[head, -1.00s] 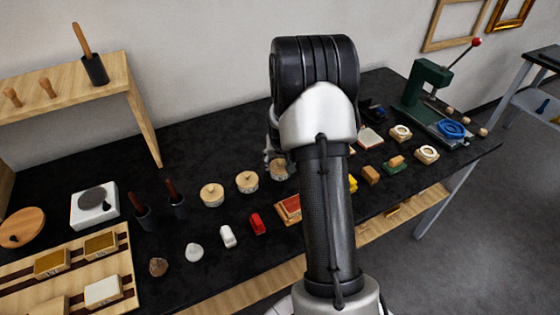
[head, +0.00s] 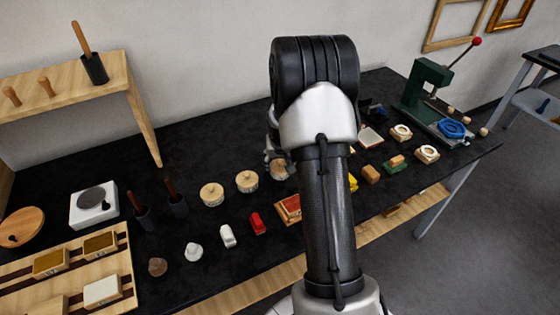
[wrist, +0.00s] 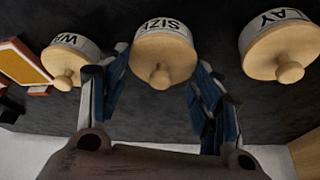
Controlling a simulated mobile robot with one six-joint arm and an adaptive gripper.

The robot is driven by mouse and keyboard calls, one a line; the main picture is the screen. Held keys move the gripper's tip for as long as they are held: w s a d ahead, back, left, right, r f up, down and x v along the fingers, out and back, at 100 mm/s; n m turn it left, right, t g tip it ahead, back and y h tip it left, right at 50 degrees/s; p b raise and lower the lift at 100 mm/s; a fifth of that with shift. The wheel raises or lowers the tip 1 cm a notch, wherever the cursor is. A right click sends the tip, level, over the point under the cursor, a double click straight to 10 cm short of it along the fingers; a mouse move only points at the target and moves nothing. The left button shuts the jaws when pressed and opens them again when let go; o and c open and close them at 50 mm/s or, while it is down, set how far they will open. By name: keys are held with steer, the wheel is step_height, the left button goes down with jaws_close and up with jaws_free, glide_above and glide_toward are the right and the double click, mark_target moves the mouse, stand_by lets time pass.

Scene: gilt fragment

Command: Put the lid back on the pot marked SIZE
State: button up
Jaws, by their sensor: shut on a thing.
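In the wrist view, lidded pots stand on both sides, one marked LAY (wrist: 280,45) and one marked WA (wrist: 65,60). In the head view two lidded pots (head: 212,194) stand left of my gripper.

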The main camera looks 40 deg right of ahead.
stand_by(0.4)
steer(key=o, duration=0.9)
steer(key=shift+o, duration=0.6)
steer(key=o, duration=0.3)
steer(key=shift+o, duration=0.2)
steer(key=shift+r, duration=0.1)
steer(key=shift+r+p, duration=2.15)
steer(key=shift+r, duration=1.3)
steer(key=shift+c, duration=0.6)
